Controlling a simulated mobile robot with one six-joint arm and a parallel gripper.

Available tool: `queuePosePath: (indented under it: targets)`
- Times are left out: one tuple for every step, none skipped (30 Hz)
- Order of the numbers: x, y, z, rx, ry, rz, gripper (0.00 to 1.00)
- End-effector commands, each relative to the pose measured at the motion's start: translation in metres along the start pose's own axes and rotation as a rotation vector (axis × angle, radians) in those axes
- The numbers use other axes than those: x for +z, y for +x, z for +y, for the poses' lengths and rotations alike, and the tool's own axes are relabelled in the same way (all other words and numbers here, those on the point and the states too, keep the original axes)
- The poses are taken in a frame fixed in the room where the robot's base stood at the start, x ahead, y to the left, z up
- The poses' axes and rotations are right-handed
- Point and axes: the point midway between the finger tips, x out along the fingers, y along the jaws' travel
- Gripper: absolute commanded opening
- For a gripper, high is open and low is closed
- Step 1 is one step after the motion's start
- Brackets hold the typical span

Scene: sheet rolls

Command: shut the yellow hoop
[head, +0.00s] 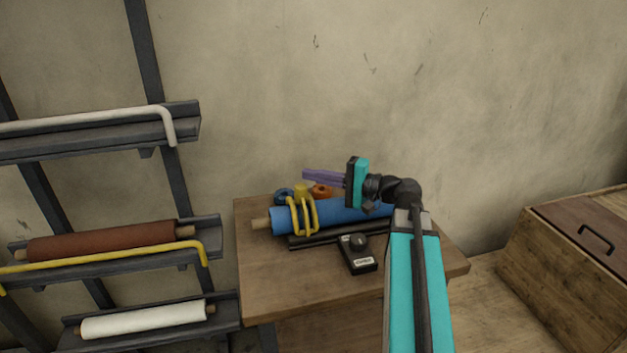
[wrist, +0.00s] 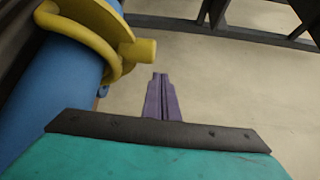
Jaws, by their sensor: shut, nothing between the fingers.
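The yellow hoop (head: 301,215) is around the blue roll (head: 345,212) near its left end, on the wooden table. Its yellow knob (head: 303,189) stands up at the back. In the wrist view the yellow hoop (wrist: 88,30) wraps the blue roll (wrist: 50,95), with its stubby knob (wrist: 138,50) pointing right. I cannot tell whether the hoop is open or shut. My gripper (head: 306,176) has purple fingers, shut and empty, above and behind the roll. In the wrist view my gripper (wrist: 160,78) is to the right of the roll, apart from the knob.
A black control box (head: 358,253) lies on the table (head: 290,285) in front of the roll. Blue (head: 284,196) and orange (head: 321,191) rings sit behind it. A rack with a brown roll (head: 100,241) and a white roll (head: 145,319) stands left. A wooden chest (head: 575,270) stands right.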

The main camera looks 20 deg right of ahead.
Motion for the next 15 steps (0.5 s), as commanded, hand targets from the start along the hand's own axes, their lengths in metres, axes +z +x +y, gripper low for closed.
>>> queuePosePath:
  targets:
    - [-0.006, 0.000, -0.009, -0.001, 0.000, 0.002, 0.00]
    - [-0.009, 0.000, -0.013, -0.001, 0.000, 0.002, 0.00]
    - [-0.012, -0.002, -0.013, -0.001, 0.001, 0.004, 0.00]
    - [-0.012, -0.008, -0.006, -0.001, 0.002, 0.006, 0.00]
    - [-0.013, -0.013, -0.003, -0.001, 0.002, 0.008, 0.00]
    - [-0.014, -0.019, 0.000, -0.002, 0.002, 0.009, 0.00]
    - [-0.014, -0.023, 0.002, -0.002, 0.001, 0.008, 0.00]
    - [-0.015, -0.026, 0.004, -0.002, 0.002, 0.008, 0.00]
    - [-0.017, -0.032, 0.007, -0.002, 0.002, 0.010, 0.00]
    - [-0.018, -0.036, 0.010, -0.002, 0.002, 0.009, 0.00]
    - [-0.018, -0.040, 0.012, -0.002, 0.003, 0.008, 0.00]
    - [-0.019, -0.045, 0.015, -0.003, 0.002, 0.008, 0.00]
    - [-0.021, -0.049, 0.017, -0.003, 0.002, 0.009, 0.00]
    - [-0.021, -0.052, 0.019, -0.003, 0.002, 0.009, 0.00]
    - [-0.022, -0.057, 0.021, -0.003, 0.001, 0.008, 0.00]
